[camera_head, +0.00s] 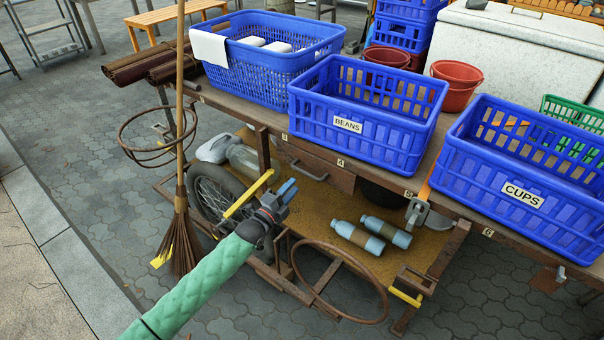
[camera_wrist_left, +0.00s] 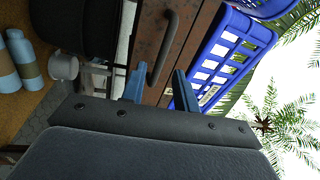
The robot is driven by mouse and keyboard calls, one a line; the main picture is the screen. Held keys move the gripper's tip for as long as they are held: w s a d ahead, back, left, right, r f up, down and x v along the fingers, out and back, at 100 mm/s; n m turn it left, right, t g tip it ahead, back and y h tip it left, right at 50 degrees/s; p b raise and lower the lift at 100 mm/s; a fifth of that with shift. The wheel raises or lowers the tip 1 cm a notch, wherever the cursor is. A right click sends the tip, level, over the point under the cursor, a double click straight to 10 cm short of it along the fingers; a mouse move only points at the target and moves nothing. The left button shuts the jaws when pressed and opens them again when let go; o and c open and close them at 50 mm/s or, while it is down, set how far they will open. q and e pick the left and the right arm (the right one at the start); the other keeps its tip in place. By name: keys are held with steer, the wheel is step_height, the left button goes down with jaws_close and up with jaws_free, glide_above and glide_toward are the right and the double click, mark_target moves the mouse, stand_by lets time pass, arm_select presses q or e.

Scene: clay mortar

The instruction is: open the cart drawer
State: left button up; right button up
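The cart drawer (camera_head: 335,177) is a brown, rusty front under the cart's top, below the BEANS crate, and it looks shut. Its dark bar handle (camera_head: 308,173) shows in the head view and, larger, in the wrist view (camera_wrist_left: 164,45). My left gripper (camera_head: 288,190) is just in front of and below the handle. In the left wrist view its two blue fingers (camera_wrist_left: 159,88) are apart, with the lower end of the handle showing between them; nothing is gripped. I cannot tell whether a finger touches the handle. My right gripper is not in view.
Blue crates marked BEANS (camera_head: 372,115) and CUPS (camera_head: 525,190) stand on the cart top (camera_head: 270,118). Two bottles (camera_head: 370,234) lie on the lower shelf (camera_head: 325,205). A broom (camera_head: 181,200) stands left, beside a wheel (camera_head: 212,195).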

mark_target(305, 173)
arm_select(q)
steer(key=shift+m, duration=0.5)
steer(key=shift+x, duration=3.95)
steer(key=shift+r, duration=0.15)
jaws_close()
steer(key=shift+s, duration=0.1)
